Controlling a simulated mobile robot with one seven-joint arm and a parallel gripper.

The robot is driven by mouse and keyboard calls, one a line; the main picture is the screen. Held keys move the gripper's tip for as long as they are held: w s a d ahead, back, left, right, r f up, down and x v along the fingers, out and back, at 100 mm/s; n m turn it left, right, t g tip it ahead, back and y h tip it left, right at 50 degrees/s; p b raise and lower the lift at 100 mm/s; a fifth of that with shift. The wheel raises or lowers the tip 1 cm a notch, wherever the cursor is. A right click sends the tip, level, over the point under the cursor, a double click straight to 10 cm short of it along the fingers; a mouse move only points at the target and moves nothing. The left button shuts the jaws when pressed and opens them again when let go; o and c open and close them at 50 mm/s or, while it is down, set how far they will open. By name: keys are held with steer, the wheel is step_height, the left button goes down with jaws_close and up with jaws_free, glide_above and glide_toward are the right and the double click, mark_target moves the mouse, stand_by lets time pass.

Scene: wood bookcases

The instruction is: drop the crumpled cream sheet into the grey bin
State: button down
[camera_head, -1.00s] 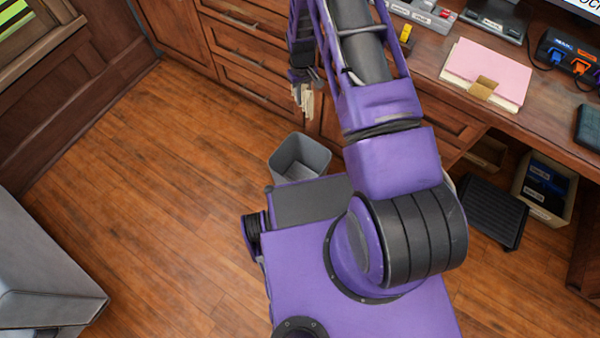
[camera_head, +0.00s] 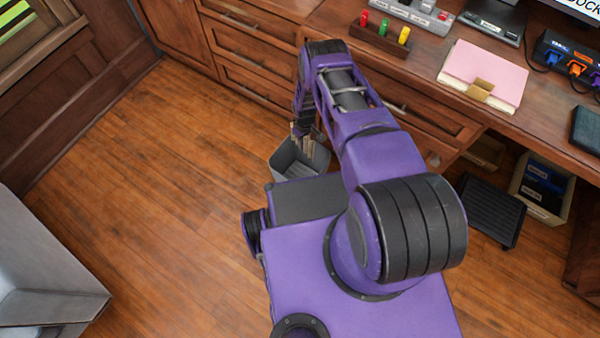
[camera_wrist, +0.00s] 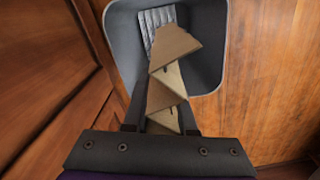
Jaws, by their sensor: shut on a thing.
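The grey bin (camera_head: 286,166) stands on the wood floor just beyond my base, in front of the drawers. In the wrist view the bin (camera_wrist: 124,48) lies open below my gripper. My gripper (camera_wrist: 166,108) is shut on the crumpled cream sheet (camera_wrist: 174,46), which shows as tan zigzag folds reaching out past the fingers over the bin's opening. In the head view my gripper (camera_head: 302,134) hangs over the bin's back part; the sheet is too small there to make out well.
A pale ribbed patch (camera_wrist: 153,20) shows inside the bin. Wooden drawers (camera_head: 250,75) stand close behind it, under a desk holding a pink folder (camera_head: 485,72) and colored pegs (camera_head: 382,30). Open floor (camera_head: 150,180) lies to the left.

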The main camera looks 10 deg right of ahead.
steer(key=shift+f+b, duration=1.8)
steer(key=shift+f, duration=1)
steer(key=c, duration=0.7)
jaws_free()
steer(key=shift+o, duration=0.2)
steer(key=shift+r, duration=0.15)
step_height(320, 180, up, 17)
steer(key=p, duration=0.4)
steer(key=shift+r, duration=0.1)
